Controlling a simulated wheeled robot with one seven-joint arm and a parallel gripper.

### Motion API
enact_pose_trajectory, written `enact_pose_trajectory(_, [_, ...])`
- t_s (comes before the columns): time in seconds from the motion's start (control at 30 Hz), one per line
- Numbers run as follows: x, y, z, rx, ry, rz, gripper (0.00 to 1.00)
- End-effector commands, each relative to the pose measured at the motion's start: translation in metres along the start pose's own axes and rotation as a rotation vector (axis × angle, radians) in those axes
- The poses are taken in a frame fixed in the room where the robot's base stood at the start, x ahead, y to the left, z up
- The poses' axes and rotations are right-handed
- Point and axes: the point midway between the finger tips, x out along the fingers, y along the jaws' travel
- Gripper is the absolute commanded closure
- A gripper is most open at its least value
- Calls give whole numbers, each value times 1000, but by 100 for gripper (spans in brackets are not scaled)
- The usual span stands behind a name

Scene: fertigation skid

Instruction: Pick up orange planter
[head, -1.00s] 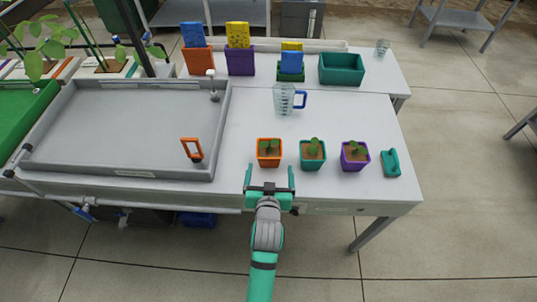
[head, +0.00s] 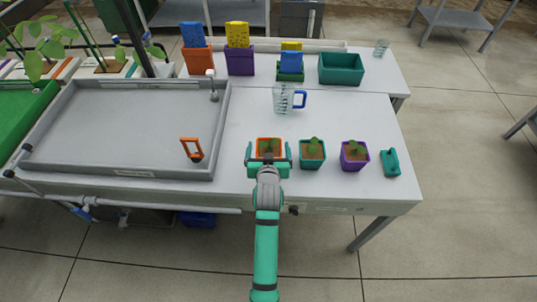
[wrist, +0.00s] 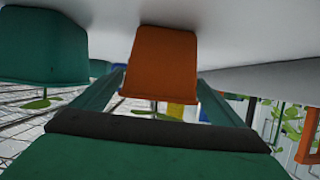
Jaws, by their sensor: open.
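The orange planter (head: 269,144) is a small square pot with a seedling, upright near the front edge of the white table. My gripper (head: 268,158) is open, with one finger to each side of the planter in the head view. The planter's lower part is hidden behind my gripper there. In the wrist view the orange planter (wrist: 162,62) appears upside down, between and beyond the fingers. I see no contact between the fingers and the planter.
A teal planter (head: 312,154) stands close to the right; it also shows in the wrist view (wrist: 42,48). A grey tray (head: 125,172) with an orange-handled tool (head: 192,150) is left. A measuring jug (head: 284,99) stands behind.

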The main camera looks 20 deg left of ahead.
Motion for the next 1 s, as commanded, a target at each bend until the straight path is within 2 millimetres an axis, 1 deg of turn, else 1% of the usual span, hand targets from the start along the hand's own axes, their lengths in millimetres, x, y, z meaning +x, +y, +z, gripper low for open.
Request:
enact_pose_trajectory(0.03, [8, 1, 0, -1, -1, 1, 8])
enact_pose_trajectory(0.1, [18, 2, 0, -1, -1, 1, 8])
enact_pose_trajectory(0.2, [27, 1, 0, 0, 0, 1, 8])
enact_pose_trajectory(0.3, [31, 1, 0, 0, 0, 0, 8])
enact_pose_trajectory(0.5, [31, 0, 0, 0, 0, -2, 8])
enact_pose_trajectory(0.53, [31, 0, 0, 0, 0, -2, 13])
enact_pose_trajectory(0.57, [31, 0, 0, 0, 0, -2, 20])
enact_pose_trajectory(0.6, [31, 0, 0, 0, 0, -2, 29])
enact_pose_trajectory(0.67, [31, 0, 0, 0, 0, -2, 44])
enact_pose_trajectory(0.7, [31, 0, 0, 0, 0, -2, 53])
enact_pose_trajectory(0.73, [31, 0, 0, 0, 0, -2, 58])
enact_pose_trajectory(1.0, [31, 0, -1, 0, 1, -2, 58])
